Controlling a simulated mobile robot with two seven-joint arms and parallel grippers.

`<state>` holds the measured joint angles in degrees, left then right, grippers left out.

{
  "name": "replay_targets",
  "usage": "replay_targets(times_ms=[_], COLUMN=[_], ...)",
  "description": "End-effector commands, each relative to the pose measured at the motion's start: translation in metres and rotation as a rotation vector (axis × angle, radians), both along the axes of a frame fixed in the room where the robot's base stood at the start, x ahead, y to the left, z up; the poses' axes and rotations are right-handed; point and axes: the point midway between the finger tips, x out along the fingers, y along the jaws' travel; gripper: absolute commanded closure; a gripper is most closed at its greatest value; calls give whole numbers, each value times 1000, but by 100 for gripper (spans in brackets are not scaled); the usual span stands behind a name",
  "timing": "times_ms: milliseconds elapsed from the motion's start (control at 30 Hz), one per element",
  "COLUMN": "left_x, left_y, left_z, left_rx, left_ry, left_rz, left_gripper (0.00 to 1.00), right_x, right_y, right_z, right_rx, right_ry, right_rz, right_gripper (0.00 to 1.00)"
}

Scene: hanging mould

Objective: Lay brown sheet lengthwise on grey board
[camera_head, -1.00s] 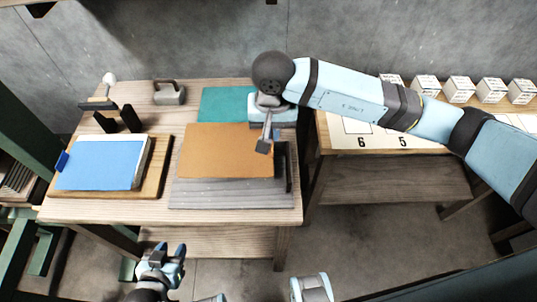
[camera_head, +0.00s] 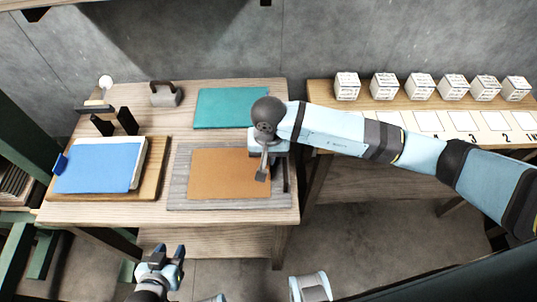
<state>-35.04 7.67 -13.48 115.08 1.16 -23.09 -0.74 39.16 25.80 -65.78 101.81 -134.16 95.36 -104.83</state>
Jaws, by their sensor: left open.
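The brown sheet (camera_head: 228,174) lies over the grey board (camera_head: 179,188), with its long side along the board's long side. A grey border of the board shows around most of it. My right gripper (camera_head: 262,173) is at the sheet's right end, with a finger over the sheet. The gripper's other finger is hidden, so I cannot tell whether it grips the sheet. A dark bar (camera_head: 285,174) stands along the board's right end. My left gripper (camera_head: 172,256) is open and empty, in front of the table's front edge.
A teal sheet (camera_head: 231,108) lies behind the board. A blue sheet (camera_head: 97,167) on a wooden board (camera_head: 153,180) is to the left. A grey handled block (camera_head: 166,95) stands at the back. White cubes (camera_head: 421,86) line a second table at right.

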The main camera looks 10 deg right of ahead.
Motion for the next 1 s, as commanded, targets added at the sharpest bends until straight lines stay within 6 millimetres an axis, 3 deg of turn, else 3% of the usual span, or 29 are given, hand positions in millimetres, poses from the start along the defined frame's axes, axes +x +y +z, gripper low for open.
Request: replay_targets(times_ms=[100,233,633,1000], left_x=[-1,-1,0,0], left_y=[0,0,0,0], left_z=[-7,-5,1,-9], left_rx=[-1,-1,1,-2], left_ry=[5,10,2,10], left_rz=[0,1,0,3], left_gripper=[57,57,57,57], right_x=[0,0,0,1], right_y=[0,0,0,0], right_z=[-5,-3,5,80], right_rx=[0,0,0,0], right_ry=[-1,-1,-1,-5], right_rz=[0,0,0,1], right_gripper=[100,70,70,70])
